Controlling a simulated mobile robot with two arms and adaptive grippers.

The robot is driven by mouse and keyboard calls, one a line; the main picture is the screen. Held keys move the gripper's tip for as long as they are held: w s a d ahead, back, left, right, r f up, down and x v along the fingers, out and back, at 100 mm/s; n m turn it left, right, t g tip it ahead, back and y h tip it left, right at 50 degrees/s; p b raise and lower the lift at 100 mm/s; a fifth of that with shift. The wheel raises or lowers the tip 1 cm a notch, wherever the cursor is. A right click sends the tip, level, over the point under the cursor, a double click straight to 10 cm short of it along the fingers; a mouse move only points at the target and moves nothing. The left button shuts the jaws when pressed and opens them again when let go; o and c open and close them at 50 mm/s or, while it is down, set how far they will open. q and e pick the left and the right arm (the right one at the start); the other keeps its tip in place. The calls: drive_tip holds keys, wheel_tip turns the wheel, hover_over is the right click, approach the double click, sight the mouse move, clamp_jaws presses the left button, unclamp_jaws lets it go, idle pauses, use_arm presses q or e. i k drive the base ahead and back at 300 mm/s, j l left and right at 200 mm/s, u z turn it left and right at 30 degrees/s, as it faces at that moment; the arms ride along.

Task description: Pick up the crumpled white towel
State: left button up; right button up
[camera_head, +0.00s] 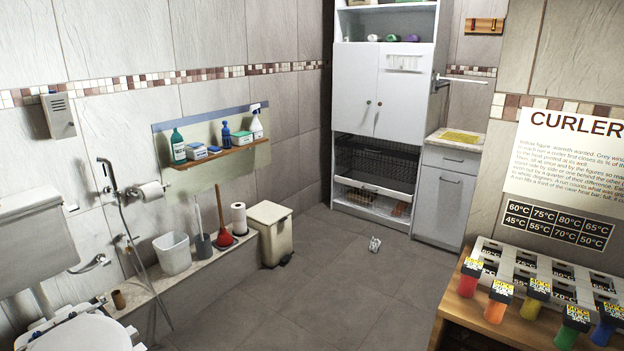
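A small crumpled white thing with grey marks (374,244), which looks like the crumpled white towel, lies on the grey tiled floor in the head view. It is in the open floor right of the middle, in front of the tall white cabinet and apart from it. It is too small to make out its folds. Neither of my grippers shows in this view.
A beige pedal bin (270,234) stands left of the towel by a ledge with a plunger (223,225) and white bucket (174,254). A wooden counter (475,325) with coloured curlers is at right. A toilet (80,335) is at left. Floor between is clear.

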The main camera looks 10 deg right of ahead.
sight(374, 244)
drive_tip(key=i+z, duration=0.1)
drive_tip(key=i, duration=1.25)
drive_tip(key=i+j+z, duration=0.1)
drive_tip(key=i, duration=1.2)
